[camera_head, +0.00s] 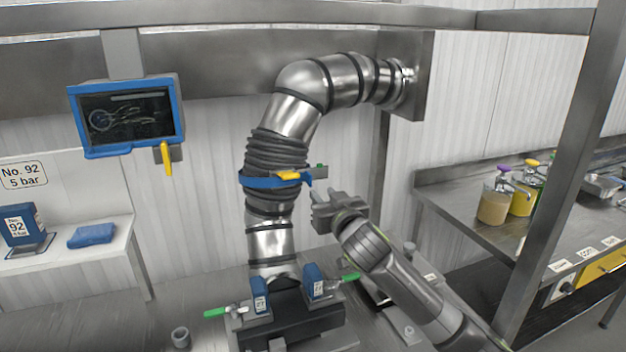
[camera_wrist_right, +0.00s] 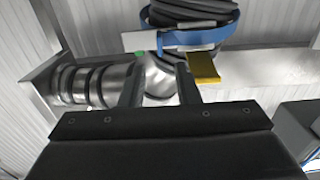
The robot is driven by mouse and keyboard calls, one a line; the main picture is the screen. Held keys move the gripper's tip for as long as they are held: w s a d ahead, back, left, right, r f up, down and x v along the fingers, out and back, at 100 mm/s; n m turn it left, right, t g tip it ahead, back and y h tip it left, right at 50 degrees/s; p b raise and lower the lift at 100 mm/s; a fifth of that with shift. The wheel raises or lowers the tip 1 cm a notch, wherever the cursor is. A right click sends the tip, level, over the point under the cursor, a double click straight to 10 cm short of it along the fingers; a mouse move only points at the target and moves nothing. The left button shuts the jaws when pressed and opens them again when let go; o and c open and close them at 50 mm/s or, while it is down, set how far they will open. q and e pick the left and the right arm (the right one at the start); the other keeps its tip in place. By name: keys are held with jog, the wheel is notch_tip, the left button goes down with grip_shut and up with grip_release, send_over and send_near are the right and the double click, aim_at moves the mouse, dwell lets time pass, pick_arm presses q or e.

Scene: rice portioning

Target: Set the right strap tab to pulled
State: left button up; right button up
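A blue strap (camera_head: 258,183) is wrapped around the ribbed grey hose of the metal pipe, and it also shows in the wrist view (camera_wrist_right: 178,48). A yellow tab (camera_head: 288,175) sits on the strap's front; in the wrist view the yellow tab (camera_wrist_right: 203,67) is just beyond and beside one finger, outside the gap. A blue strap end hangs by the tab. My right gripper (camera_head: 316,212) is below and to the right of the tab. In the wrist view my right gripper (camera_wrist_right: 159,78) is open and empty, fingers apart. My left gripper is not in view.
The metal pipe (camera_head: 270,241) stands close to the gripper's left. Below are a dark valve block with blue blocks and green handles (camera_head: 217,312). A blue-framed screen (camera_head: 126,117) hangs at left. A steel counter with pump bottles (camera_head: 494,205) stands at right.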

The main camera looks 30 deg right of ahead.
aim_at(311, 181)
jog(key=shift+p+x, duration=0.95)
jog(key=shift+x, duration=2.95)
grip_shut()
